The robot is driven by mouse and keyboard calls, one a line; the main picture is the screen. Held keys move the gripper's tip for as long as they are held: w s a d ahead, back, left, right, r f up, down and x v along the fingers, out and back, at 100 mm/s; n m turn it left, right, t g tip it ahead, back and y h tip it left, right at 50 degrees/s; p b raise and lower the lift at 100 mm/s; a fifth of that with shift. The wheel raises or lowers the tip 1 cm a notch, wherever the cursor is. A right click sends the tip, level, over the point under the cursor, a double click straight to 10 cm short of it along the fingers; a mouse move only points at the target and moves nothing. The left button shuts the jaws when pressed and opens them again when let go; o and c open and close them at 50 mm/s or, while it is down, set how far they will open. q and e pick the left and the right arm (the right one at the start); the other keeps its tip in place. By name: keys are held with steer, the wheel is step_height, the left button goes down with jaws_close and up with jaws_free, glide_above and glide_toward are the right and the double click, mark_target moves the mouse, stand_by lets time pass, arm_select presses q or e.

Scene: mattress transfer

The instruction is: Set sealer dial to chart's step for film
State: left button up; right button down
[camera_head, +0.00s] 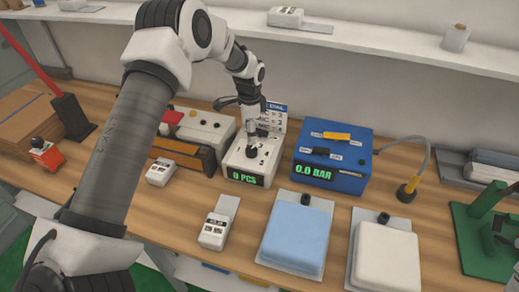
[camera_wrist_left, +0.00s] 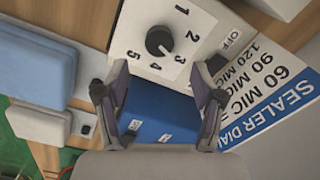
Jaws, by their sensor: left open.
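A white box (camera_head: 250,158) with a green display reading 0 PCS stands mid-table. In the left wrist view, a white panel (camera_wrist_left: 128,40) carries a black dial knob (camera_wrist_left: 159,41) ringed by the numbers 1 to 5. My left gripper (camera_head: 251,146) is over the white box. Its fingers (camera_wrist_left: 159,98) are apart and empty, clear of the knob.
A blue box (camera_head: 335,165) reading 0.0 BAR stands right of the white box, and a grey machine with a brown bar (camera_head: 183,152) left. A blue pad (camera_head: 297,233) and a white pad (camera_head: 388,262) lie in front. A green stand (camera_head: 480,240) is at right.

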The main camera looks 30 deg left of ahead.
mark_target(251, 149)
arm_select(q)
steer(key=shift+f, duration=0.3)
steer(key=shift+f+p, duration=0.2)
steer(key=shift+p, duration=0.1)
step_height(251, 149, down, 7)
steer(key=shift+w+a+r+p, duration=0.1)
steer(key=shift+p, duration=1)
steer(key=shift+c, duration=0.4)
steer(key=c, duration=1.1)
